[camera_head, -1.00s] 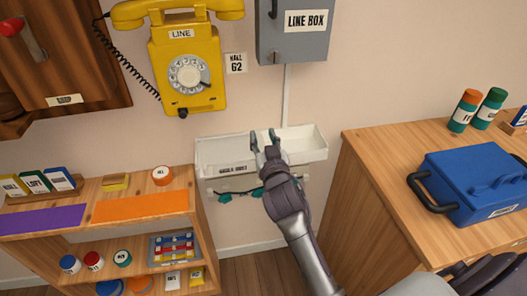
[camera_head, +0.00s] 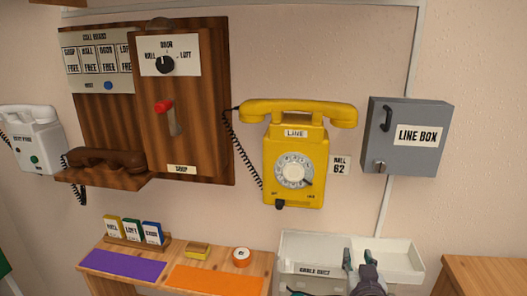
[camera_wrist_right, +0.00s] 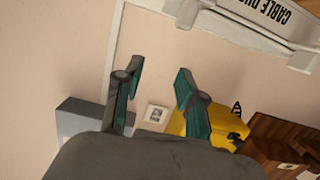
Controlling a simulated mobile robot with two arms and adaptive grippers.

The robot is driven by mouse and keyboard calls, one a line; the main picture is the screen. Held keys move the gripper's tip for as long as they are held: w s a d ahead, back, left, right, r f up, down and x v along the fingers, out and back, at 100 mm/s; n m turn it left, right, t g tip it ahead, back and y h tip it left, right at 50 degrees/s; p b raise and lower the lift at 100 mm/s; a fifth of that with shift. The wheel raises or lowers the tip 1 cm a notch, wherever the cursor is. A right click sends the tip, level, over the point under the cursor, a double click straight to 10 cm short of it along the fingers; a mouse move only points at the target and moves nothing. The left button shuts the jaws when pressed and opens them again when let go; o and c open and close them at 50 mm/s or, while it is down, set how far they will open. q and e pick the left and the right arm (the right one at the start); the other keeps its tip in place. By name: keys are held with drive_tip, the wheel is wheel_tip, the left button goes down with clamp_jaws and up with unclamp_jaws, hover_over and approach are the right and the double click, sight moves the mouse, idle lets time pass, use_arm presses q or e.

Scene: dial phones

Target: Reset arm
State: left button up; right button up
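My right gripper (camera_head: 361,258) shows at the bottom of the head view, in front of the white cable duct tray (camera_head: 404,274). Its two fingers stand apart with nothing between them. The right wrist view shows the same open fingers (camera_wrist_right: 158,85) with bare wall between them. The yellow dial phone (camera_head: 295,165) hangs on the wall up and left of the gripper, its handset on top. My left gripper is not in view.
A grey line box (camera_head: 405,138) is on the wall above the tray. A wooden panel (camera_head: 205,110) with a red-handled lever and a white phone (camera_head: 32,140) are at the left. A shelf (camera_head: 180,259) with purple and orange mats stands below. A wooden cabinet (camera_head: 485,272) is at lower right.

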drive_tip(key=s+a+f+n+g+y, duration=0.2)
drive_tip(key=s+f+g, duration=0.4)
drive_tip(key=s+f, duration=0.65)
drive_tip(key=s+a+f+n+g+y, duration=0.1)
drive_tip(key=s+a+f+g, duration=0.15)
drive_tip(key=s, duration=0.65)
drive_tip(key=s+a+f+n+g+y, duration=0.1)
drive_tip(key=s+f+g, duration=0.25)
drive_tip(key=s, duration=0.65)
wheel_tip(320, 180, down, 20)
drive_tip(key=f+g+p, duration=0.1)
drive_tip(key=p, duration=0.2)
drive_tip(key=s+d+f+g+p, duration=0.1)
drive_tip(key=s+d+f+p, duration=0.1)
drive_tip(key=s+f, duration=1.3)
drive_tip(key=shift+s+d+f+n+g+p, duration=0.15)
drive_tip(key=shift+s+d+n+g+p, duration=0.25)
drive_tip(key=shift+s, duration=0.75)
